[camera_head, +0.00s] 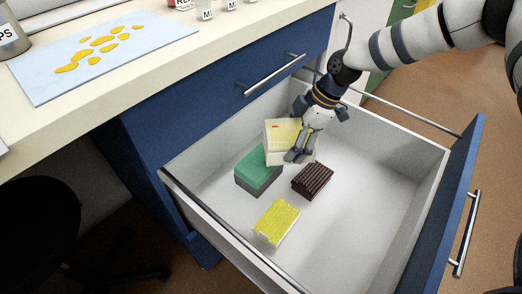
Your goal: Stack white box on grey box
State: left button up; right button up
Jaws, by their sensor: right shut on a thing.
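A white box (274,154) with a pale yellow top is in the open drawer, at its back left. My right gripper (296,156) comes down from the upper right and is shut on this box, at its right side. The grey box (252,187), with a green top, stands in the drawer just in front of and left of the white box. The white box partly overlaps it in the picture; I cannot tell whether the two touch. My left gripper is not in view.
In the drawer (352,240) are a dark brown ribbed box (312,181) and a yellow-topped box (277,222). The drawer's right part is clear. Its walls and blue front (440,230) surround the boxes. The counter (150,75) above holds a blue sheet with yellow pieces.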

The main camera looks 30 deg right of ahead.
aim_at(265, 146)
jog(key=w+a, duration=0.1)
jog(key=a, duration=0.1)
jog(key=w+a, duration=0.1)
jog(key=a, duration=0.1)
jog(key=w+a, duration=0.1)
jog(key=a, duration=0.1)
jog(key=shift+w+a, duration=0.1)
jog(key=shift+w, duration=0.2)
jog(key=shift+w+a+f, duration=0.1)
jog(key=shift+a+f, duration=0.05)
jog(key=shift+a, duration=0.1)
jog(key=shift+f+b, duration=0.5)
jog(key=shift+f, duration=1.05)
jog(key=shift+f, duration=0.15)
jog(key=o, duration=1.4)
